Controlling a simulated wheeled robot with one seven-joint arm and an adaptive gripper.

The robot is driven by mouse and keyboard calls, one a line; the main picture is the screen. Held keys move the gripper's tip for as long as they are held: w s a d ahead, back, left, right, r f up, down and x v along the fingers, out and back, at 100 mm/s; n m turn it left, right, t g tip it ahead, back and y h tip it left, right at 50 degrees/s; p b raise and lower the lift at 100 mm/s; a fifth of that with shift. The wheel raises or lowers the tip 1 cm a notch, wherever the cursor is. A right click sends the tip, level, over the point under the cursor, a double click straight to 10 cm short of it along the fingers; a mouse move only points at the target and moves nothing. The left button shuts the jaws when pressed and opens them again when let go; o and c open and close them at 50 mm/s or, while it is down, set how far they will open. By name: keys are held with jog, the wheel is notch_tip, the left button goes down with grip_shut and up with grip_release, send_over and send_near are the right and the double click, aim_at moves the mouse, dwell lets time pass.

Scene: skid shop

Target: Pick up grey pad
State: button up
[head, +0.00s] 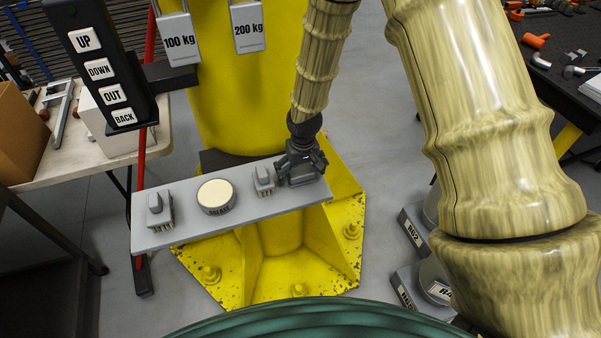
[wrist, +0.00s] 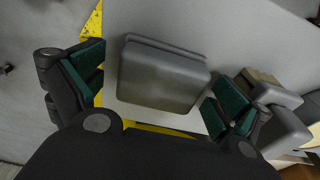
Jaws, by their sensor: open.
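The grey pad (wrist: 160,75) is a rounded square block on the light grey shelf (head: 190,220). In the wrist view it lies between the green-lined fingertips of my gripper (wrist: 156,92), with a visible gap on both sides. In the head view my gripper (head: 301,168) points down over the right end of the shelf. It hides most of the pad there. My gripper is open and holds nothing. I cannot tell how far the fingertips are above the shelf.
A small grey clamp-like piece (head: 263,181) stands close left of my gripper. A round cream-topped disc (head: 216,195) and another such piece (head: 159,210) sit further left. A yellow column (head: 225,75) rises behind the shelf, hung with weight tags. A button panel (head: 98,68) hangs at upper left.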

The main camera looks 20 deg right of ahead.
aim_at(300, 171)
jog(key=c, duration=1.1)
jog(key=shift+r, duration=0.15)
jog(key=shift+r+b, duration=0.7)
jog(key=shift+r, duration=0.25)
jog(key=shift+s+a+r+b, duration=0.25)
jog(key=shift+s+r+b, duration=0.2)
jog(key=shift+r, duration=0.15)
jog(key=s+a+r+b, duration=0.1)
jog(key=s+a+b, duration=0.1)
jog(key=s, duration=0.4)
jog(key=s+a+b, duration=0.2)
jog(key=s+a, duration=0.3)
jog(key=s, duration=0.2)
jog(key=shift+a+r, duration=0.3)
jog(key=shift+r, duration=0.05)
